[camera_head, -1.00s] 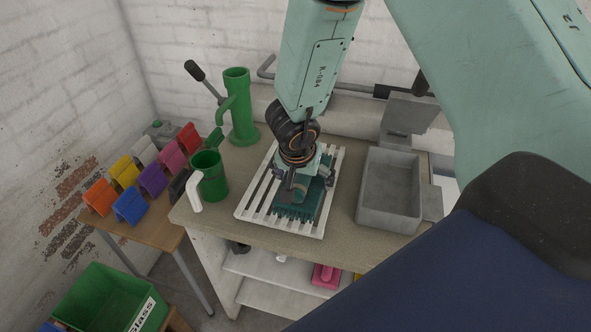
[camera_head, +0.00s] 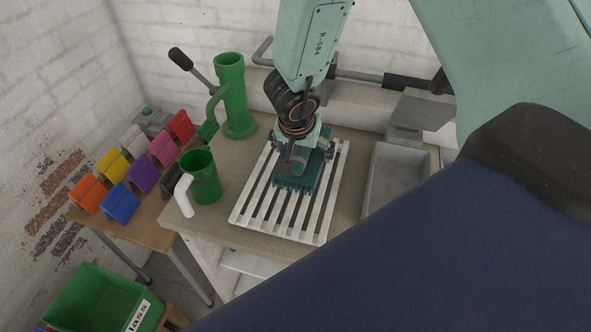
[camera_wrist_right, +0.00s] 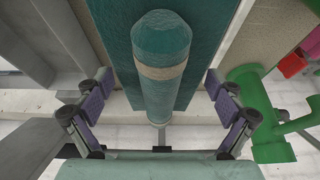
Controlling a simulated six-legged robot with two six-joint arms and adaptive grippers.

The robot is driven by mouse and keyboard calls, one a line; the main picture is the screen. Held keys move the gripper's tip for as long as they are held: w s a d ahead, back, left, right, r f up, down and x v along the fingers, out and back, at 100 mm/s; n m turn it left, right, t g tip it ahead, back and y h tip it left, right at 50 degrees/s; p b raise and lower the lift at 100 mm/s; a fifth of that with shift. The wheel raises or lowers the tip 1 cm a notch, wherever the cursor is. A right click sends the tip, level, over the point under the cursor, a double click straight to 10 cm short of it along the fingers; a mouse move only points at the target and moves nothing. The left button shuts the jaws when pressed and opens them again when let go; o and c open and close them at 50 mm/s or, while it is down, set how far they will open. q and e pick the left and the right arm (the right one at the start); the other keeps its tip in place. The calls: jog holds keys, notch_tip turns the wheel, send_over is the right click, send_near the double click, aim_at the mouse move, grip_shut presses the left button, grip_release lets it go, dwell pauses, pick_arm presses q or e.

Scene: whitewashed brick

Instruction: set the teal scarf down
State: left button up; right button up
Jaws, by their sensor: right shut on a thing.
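The teal scarf (camera_head: 309,178) shows over the back half of a white slatted rack (camera_head: 264,218) on the bench. Its fringed end faces the front. My right gripper (camera_head: 300,158) is above the scarf, pointing down and shut on it. In the right wrist view, the scarf's rolled part (camera_wrist_right: 161,95), with a beige band, lies between the two fingers (camera_wrist_right: 160,112), and a flat teal part spreads behind it. I cannot tell whether the scarf touches the slats. My left gripper is not in view.
A green mug (camera_head: 204,180) with a white handle stands left of the rack, and a green cylinder (camera_head: 233,95) behind it. A grey basin (camera_head: 385,180) is to the right. Several coloured clips stand on a wooden side table (camera_head: 150,235). A green bin (camera_head: 100,300) is at lower left.

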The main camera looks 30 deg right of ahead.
jog(key=f+b, duration=0.2)
jog(key=f, duration=0.1)
jog(key=f+b, duration=0.1)
jog(key=f, duration=0.1)
jog(key=shift+s+a+f, duration=0.1)
jog(key=shift+s+f, duration=0.05)
jog(key=shift+s, duration=0.15)
jog(key=shift+w+f, duration=0.15)
jog(key=shift+f, duration=0.55)
notch_tip(320, 180, down, 2)
jog(key=shift+f+b, duration=0.2)
jog(key=shift+b, duration=0.45)
jog(key=shift+f, duration=0.35)
jog(key=shift+f, duration=0.2)
jog(key=o, duration=1.4)
